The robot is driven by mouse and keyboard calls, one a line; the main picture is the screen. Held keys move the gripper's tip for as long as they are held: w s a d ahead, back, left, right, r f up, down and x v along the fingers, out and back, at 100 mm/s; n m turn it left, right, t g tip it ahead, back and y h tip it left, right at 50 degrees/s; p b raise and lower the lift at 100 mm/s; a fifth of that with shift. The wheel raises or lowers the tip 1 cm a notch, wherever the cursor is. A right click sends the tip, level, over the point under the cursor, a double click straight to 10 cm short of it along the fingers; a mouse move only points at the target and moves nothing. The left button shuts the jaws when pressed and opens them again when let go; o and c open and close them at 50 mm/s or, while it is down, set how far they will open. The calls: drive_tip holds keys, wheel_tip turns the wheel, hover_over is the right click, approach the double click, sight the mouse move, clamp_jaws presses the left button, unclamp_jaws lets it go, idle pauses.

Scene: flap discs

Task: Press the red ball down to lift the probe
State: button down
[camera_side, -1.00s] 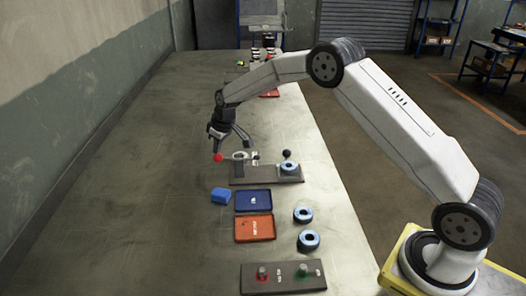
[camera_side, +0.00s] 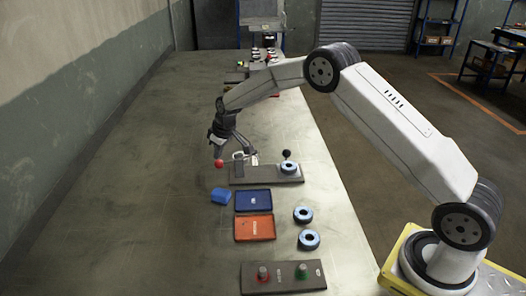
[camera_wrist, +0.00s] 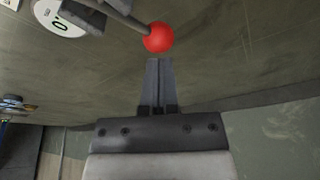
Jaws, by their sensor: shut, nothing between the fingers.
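The red ball (camera_side: 219,163) is on the end of a lever at the left of a dark base plate (camera_side: 262,181). My gripper (camera_side: 216,150) is shut and empty, pointing down just above the ball in the side view. In the wrist view the closed fingertips (camera_wrist: 158,62) end right by the red ball (camera_wrist: 158,37); whether they touch cannot be told. A white round dial (camera_wrist: 60,18) shows beside the lever. A light-blue flap disc (camera_side: 289,168) sits on the base plate's right part. The probe's tip is too small to make out.
A panel with red and green buttons (camera_side: 283,288) is nearest. The table's left side is clear.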

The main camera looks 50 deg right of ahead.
drive_tip(key=shift+r, duration=0.1)
wheel_tip(320, 180, up, 9)
idle(0.9)
